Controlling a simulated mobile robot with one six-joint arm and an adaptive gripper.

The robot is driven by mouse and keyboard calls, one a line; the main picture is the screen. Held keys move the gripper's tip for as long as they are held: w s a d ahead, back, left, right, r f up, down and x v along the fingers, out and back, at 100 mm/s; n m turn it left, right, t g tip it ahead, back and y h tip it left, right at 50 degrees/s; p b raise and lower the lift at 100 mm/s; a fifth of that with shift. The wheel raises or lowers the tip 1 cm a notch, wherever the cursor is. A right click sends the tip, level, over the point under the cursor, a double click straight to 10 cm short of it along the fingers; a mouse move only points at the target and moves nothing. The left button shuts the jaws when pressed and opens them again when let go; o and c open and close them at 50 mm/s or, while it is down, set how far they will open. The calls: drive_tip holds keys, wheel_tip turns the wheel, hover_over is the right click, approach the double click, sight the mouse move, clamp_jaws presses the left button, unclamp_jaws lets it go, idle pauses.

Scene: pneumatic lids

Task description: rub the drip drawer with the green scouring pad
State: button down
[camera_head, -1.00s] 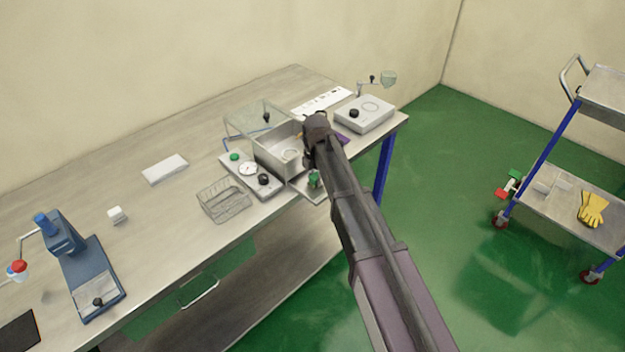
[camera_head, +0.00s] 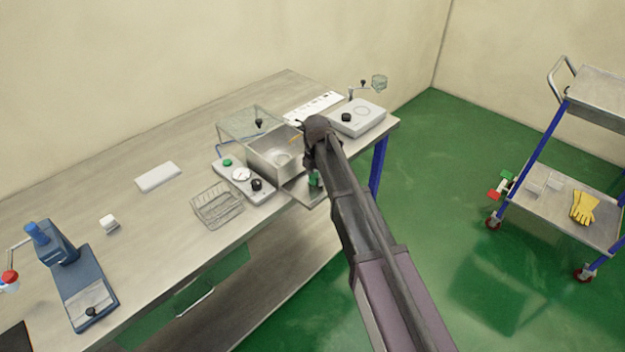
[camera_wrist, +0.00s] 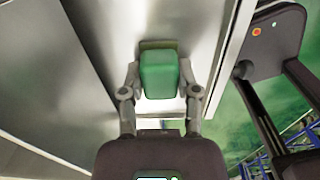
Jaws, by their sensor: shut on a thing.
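The green scouring pad (camera_wrist: 159,76) is between the fingers of my gripper (camera_wrist: 160,88) in the wrist view, with a darker olive edge at its far end. In the head view the pad (camera_head: 315,180) is a small green patch beside my arm, at the front of the metal box. The drip drawer (camera_head: 298,190) appears as a flat metal tray sticking out below that box, partly hidden by my arm. In the wrist view a bare metal surface (camera_wrist: 192,25) lies under the pad. I cannot tell whether the pad touches it.
The metal box (camera_head: 272,163) has a raised clear lid (camera_head: 248,122). A white device (camera_head: 358,118) stands behind at right. The bench's right edge is close.

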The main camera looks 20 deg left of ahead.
drive_tip(key=shift+w+d, duration=0.15)
drive_tip(key=shift+w, duration=0.15)
drive_tip(key=shift+w+d, duration=0.3)
drive_tip(key=shift+w, duration=0.45)
drive_tip(key=shift+w+d, duration=0.3)
drive_tip(key=shift+w, duration=0.45)
drive_tip(key=shift+r+p, duration=3)
drive_tip(key=shift+p, duration=0.15)
drive_tip(key=shift+r+p, duration=1.5)
